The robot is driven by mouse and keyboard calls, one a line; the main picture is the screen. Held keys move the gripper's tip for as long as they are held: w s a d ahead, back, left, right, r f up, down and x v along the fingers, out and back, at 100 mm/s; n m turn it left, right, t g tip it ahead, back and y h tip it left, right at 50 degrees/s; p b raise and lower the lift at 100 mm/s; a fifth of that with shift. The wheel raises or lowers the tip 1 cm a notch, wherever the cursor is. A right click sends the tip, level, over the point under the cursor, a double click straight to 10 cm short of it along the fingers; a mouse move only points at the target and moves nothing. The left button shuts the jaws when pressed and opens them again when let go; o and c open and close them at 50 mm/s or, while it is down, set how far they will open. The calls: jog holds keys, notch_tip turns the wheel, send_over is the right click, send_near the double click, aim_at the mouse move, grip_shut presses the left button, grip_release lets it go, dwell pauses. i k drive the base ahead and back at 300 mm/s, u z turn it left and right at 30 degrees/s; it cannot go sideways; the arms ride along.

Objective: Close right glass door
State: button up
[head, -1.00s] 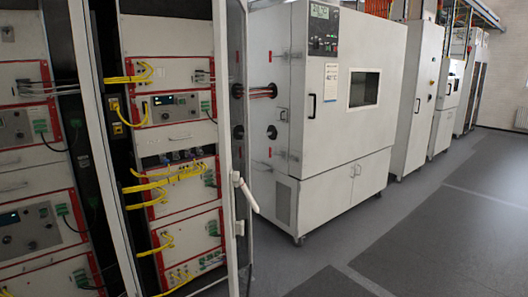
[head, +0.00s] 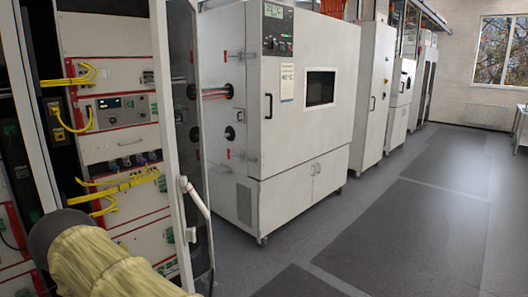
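The right glass door (head: 204,150) of the battery cycler cabinet stands open. It is seen nearly edge-on, with a pale frame (head: 172,130) and a white lever handle (head: 195,196) that slants outward from the frame. Behind it the cabinet bay shows red-edged modules (head: 122,110) with yellow cables. My arm, in a cream cover, enters at the bottom left in front of the cabinet's lower part. My gripper is not in the picture, so its distance from the door cannot be seen.
A large white test chamber (head: 310,125) stands just right of the open door. More white cabinets (head: 372,85) line up behind it. The grey floor (head: 410,240) to the right is clear. A window (head: 505,50) is at the far right.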

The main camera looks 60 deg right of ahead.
aim_at(183, 235)
jog(key=z, duration=1.55)
jog(key=k, duration=0.5)
jog(key=u, duration=1.2)
jog(key=i, duration=0.65)
jog(key=z, duration=1.4)
